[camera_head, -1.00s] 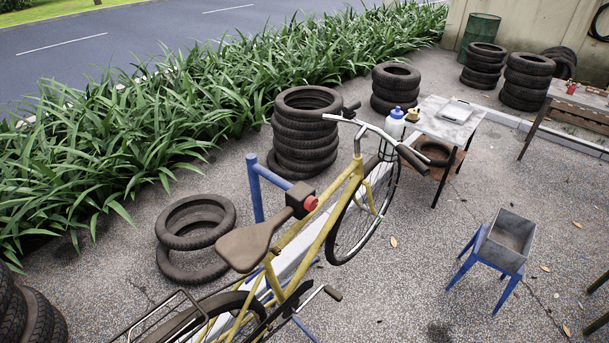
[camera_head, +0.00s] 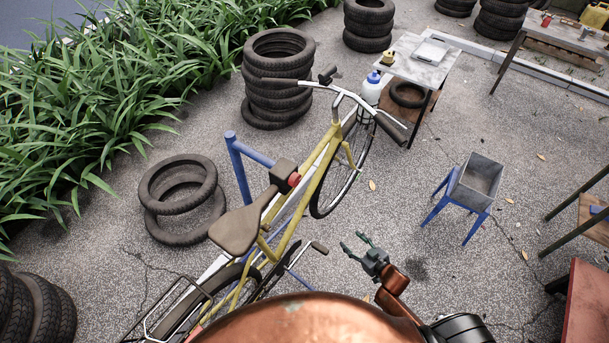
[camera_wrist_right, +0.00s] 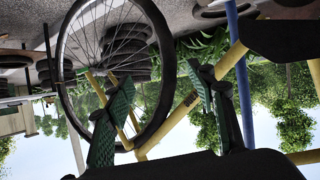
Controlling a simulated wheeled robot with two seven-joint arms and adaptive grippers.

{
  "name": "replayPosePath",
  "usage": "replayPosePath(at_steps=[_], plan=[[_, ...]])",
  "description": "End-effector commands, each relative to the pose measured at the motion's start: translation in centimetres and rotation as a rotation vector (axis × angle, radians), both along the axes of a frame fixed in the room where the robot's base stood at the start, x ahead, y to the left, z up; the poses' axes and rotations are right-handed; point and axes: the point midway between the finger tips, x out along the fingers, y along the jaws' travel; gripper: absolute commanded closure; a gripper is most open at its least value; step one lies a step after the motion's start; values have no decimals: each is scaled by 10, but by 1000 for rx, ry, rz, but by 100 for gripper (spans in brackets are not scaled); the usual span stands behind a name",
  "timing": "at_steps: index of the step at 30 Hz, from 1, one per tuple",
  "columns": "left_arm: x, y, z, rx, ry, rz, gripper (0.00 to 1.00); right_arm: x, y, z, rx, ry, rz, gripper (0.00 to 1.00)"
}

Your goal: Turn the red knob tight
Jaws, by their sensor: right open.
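The red knob (camera_head: 294,180) sits on the dark clamp head (camera_head: 283,171) of a blue repair stand (camera_head: 238,170), beside the frame of a yellow bicycle (camera_head: 318,178). In the right wrist view I see the bicycle's wheel and yellow tubes (camera_wrist_right: 177,114) and a blue post (camera_wrist_right: 241,80); I cannot make out the knob there. My right gripper (camera_head: 356,243) is open and empty, low and to the right of the knob, apart from the bicycle. Its green fingers (camera_wrist_right: 165,118) are spread in the wrist view. My left gripper is not in view.
A blue-legged stool with a grey bin (camera_head: 480,180) stands to the right. A small table (camera_head: 424,70) with a bottle (camera_head: 372,87) beside it is behind the front wheel. Tires (camera_head: 278,80) are stacked at the back and lie left of the bicycle.

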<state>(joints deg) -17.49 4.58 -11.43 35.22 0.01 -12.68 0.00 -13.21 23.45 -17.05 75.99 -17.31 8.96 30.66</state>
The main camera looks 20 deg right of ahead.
Motion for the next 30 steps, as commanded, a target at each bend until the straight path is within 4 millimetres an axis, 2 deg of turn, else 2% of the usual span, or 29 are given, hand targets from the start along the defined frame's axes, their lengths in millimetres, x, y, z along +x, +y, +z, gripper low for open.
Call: replayPosePath(at_steps=[1, 2, 3, 6, 9, 12, 15, 17, 30], plan=[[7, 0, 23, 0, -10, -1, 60, 20, 16, 70, 23, -82, 57, 49], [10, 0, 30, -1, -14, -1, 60, 29, 27, 101, 41, -126, 89, 49], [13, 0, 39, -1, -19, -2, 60, 37, 41, 141, 63, -176, 132, 49], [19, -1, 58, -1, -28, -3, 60, 46, 76, 228, 115, -279, 238, 49], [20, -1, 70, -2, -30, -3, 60, 43, 105, 291, 156, -347, 328, 49], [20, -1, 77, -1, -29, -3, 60, 38, 124, 329, 184, -387, 387, 49], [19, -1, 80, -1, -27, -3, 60, 36, 134, 346, 198, -404, 417, 49], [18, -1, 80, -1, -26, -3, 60, 38, 139, 349, 202, -409, 424, 49], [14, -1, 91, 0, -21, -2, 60, 87, 176, 348, 202, -409, 422, 49]])
